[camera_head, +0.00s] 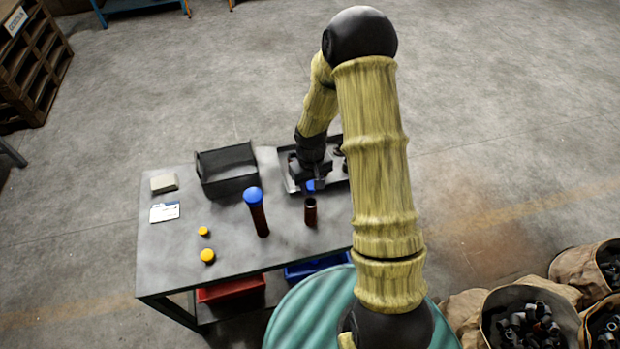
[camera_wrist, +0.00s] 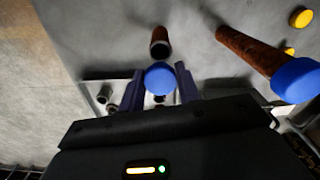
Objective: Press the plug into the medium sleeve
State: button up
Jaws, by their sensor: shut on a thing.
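My gripper (camera_head: 311,183) is shut on a blue plug (camera_head: 310,186). In the wrist view the plug (camera_wrist: 159,78) sits between the two fingers (camera_wrist: 159,84). An open brown sleeve (camera_head: 310,214), shorter than the other one, stands upright on the table in front of the gripper. Its dark open mouth shows in the wrist view (camera_wrist: 160,44), just beyond the plug and apart from it. A taller brown sleeve (camera_head: 260,220) with a blue cap (camera_head: 253,195) stands to its left. I take the shorter open one as the medium sleeve, but sizes are hard to compare.
A metal tray (camera_head: 287,165) with dark parts lies under and behind the gripper. A black bin (camera_head: 228,184) stands at the back left. Two yellow plugs (camera_head: 207,255), a card (camera_head: 165,212) and a pale block (camera_head: 164,183) lie on the table (camera_head: 170,265). The left front is mostly clear.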

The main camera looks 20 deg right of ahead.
jog(key=b, duration=0.5)
send_over(311, 199)
jog(key=s, duration=0.2)
jog(key=shift+f, duration=2.8)
jog(key=shift+w+a+p, duration=0.2)
jog(key=shift+a+p, duration=0.05)
jog(key=shift+p, duration=0.05)
jog(key=shift+f, duration=0.6)
jog(key=shift+s+f+b, duration=0.25)
jog(key=shift+s+b, duration=0.05)
jog(key=shift+b, duration=0.15)
jog(key=o, duration=1.5)
jog(key=shift+d, duration=0.1)
jog(key=shift+o, duration=0.4)
jog(key=shift+f, duration=0.1)
jog(key=shift+w, duration=0.1)
